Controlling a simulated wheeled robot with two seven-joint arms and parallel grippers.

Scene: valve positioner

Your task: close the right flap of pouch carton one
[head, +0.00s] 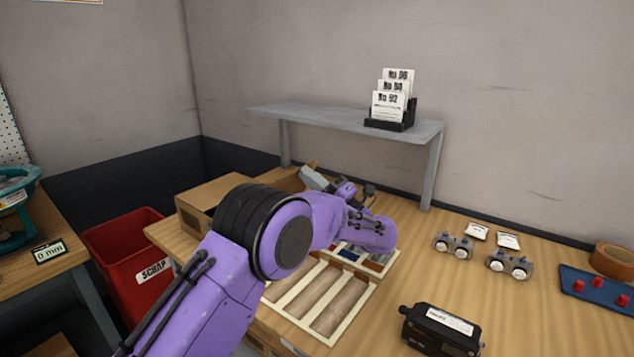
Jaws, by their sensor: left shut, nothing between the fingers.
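A brown cardboard carton (196,213) stands at the back left of the wooden table, largely behind my left arm. A tan panel that looks like a raised flap (287,180) shows at its right side, close to my left gripper. Whether this is the right flap, and how far it is folded, I cannot tell. My left gripper (309,176) is shut and empty. It points left at the carton's right end; whether it touches the cardboard is unclear. My purple arm hides the carton's front right part. My right gripper is out of view.
A grey shelf (300,115) with a card holder (391,124) stands behind the carton. A compartment tray (335,338) lies in front, partly under my arm. A red scrap bin (120,262) is left.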

